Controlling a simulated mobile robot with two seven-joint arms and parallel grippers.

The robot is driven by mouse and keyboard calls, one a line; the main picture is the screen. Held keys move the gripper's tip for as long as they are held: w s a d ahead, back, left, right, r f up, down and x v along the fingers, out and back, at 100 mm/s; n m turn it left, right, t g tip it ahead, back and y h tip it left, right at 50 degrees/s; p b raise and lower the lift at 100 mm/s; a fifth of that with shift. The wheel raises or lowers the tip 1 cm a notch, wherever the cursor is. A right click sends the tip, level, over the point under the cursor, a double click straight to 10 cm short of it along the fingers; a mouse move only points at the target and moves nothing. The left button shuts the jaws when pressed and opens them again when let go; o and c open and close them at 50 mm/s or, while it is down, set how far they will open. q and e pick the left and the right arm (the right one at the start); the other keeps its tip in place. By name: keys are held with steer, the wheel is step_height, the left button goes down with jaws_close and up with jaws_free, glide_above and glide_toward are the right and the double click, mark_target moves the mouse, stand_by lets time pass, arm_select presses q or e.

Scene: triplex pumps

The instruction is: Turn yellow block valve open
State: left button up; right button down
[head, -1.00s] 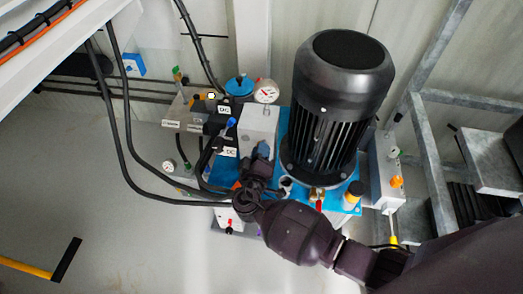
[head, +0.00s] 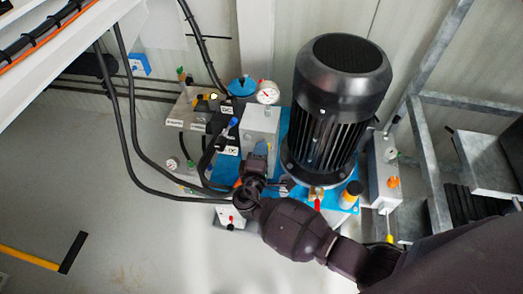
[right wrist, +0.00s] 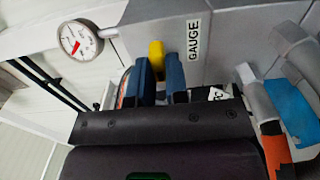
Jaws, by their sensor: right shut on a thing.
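The yellow block valve handle (right wrist: 156,54) shows in the right wrist view as a small yellow piece beside the white "GAUGE" label (right wrist: 194,40) on the grey block. The two blue fingers of my right gripper (right wrist: 160,74) stand on either side of it, shut on it. In the head view my right gripper (head: 253,172) points at the grey block (head: 260,128) left of the motor. The yellow handle is hidden there by my gripper and wrist. My left gripper is not in view.
A large black motor (head: 340,90) stands right of my gripper on a blue base. A pressure gauge (head: 268,92) tops the grey block, and another gauge (right wrist: 79,40) shows in the wrist view. Black hoses (head: 130,150) loop at the left. A metal frame (head: 432,160) stands at the right.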

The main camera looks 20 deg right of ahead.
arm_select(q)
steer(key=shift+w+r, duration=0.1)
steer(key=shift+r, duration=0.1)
arm_select(e)
steer(key=c, duration=1.1)
jaws_free()
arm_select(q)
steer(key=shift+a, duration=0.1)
arm_select(e)
steer(key=shift+s, duration=0.1)
